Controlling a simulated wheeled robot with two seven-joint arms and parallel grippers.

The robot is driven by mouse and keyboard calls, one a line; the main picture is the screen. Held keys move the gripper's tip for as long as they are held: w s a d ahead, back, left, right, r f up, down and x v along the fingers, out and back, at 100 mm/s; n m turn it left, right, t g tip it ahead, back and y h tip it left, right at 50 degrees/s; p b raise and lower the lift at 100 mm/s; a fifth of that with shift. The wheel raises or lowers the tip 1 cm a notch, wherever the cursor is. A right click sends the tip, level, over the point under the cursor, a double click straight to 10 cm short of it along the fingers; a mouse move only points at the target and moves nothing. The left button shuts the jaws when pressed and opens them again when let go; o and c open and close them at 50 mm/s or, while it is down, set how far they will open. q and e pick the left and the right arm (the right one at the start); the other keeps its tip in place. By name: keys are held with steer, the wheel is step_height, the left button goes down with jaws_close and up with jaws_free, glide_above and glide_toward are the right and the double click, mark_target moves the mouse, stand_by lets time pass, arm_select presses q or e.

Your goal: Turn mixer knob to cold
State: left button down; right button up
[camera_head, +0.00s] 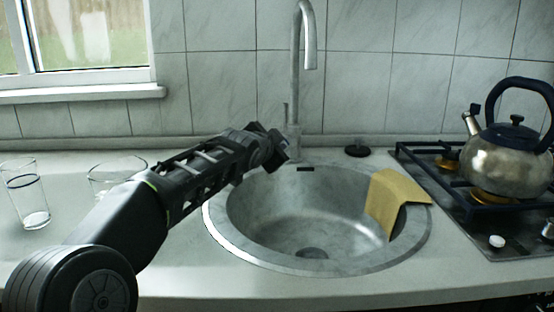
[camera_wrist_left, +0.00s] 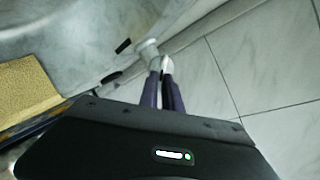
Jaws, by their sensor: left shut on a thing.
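The grey mixer tap (camera_head: 307,58) stands upright behind the round sink, its spout bending over to the right. My left gripper (camera_head: 282,152) reaches in from the left to the tap's base. In the left wrist view the gripper's two fingers (camera_wrist_left: 161,72) are close together, with their pale tips right beside the tap's base (camera_wrist_left: 147,48). The gripper is shut on the mixer knob, which is mostly hidden by the fingers. The knob's turn position cannot be told. My right gripper is not in view.
The metal sink (camera_head: 222,228) has a yellow cloth (camera_head: 398,192) over its right rim. Two glasses, one at the far left (camera_head: 27,195) and one behind my forearm (camera_head: 115,168), stand on the counter. A kettle (camera_head: 508,160) sits on the hob at right. The tiled wall is close behind the tap.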

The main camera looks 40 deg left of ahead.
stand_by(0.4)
arm_select(q)
steer(key=c, duration=1.5)
jaws_free()
steer(key=shift+c, duration=0.2)
steer(key=shift+s, duration=0.1)
steer(key=v, duration=0.7)
steer(key=shift+s, duration=0.4)
steer(key=shift+d+r+p, duration=0.1)
steer(key=shift+d+p, duration=0.05)
steer(key=shift+p, duration=0.15)
